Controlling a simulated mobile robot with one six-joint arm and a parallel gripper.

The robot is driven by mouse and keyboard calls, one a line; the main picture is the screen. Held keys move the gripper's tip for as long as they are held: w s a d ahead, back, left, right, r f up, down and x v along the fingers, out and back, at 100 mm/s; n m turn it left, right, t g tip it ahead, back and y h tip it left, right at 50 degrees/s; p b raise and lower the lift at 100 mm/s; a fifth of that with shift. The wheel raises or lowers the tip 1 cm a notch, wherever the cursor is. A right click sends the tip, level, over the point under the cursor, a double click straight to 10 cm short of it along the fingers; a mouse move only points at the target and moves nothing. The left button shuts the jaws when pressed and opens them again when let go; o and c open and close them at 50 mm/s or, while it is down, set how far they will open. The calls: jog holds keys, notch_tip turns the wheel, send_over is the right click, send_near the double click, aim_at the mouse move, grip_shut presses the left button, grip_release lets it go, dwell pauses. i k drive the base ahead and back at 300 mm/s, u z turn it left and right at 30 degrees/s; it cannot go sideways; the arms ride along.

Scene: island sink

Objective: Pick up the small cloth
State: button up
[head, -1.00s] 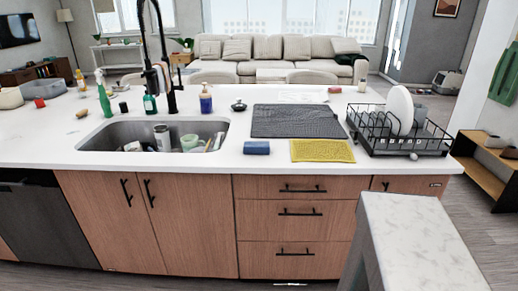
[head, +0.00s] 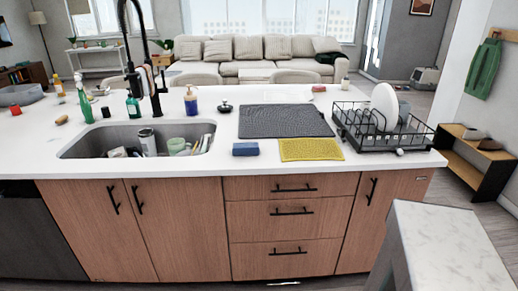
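A small yellow cloth (head: 311,149) lies flat on the white island counter (head: 205,183), near its front edge. It is just in front of a larger dark grey mat (head: 285,121) and to the right of a blue sponge-like block (head: 245,149). The cloth is fully visible and nothing lies on it. My gripper is not in view, so its state does not show.
A sink (head: 82,146) holding dishes and a tall black faucet (head: 133,60) are at left. Bottles stand around it. A black dish rack (head: 375,133) with a white plate (head: 384,104) is at right. A marble-topped block (head: 445,245) fills the lower right foreground.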

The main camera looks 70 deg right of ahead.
aim_at(248, 148)
jog(key=z, duration=0.75)
jog(key=i, duration=0.55)
jog(key=k, duration=0.55)
jog(key=u, duration=0.05)
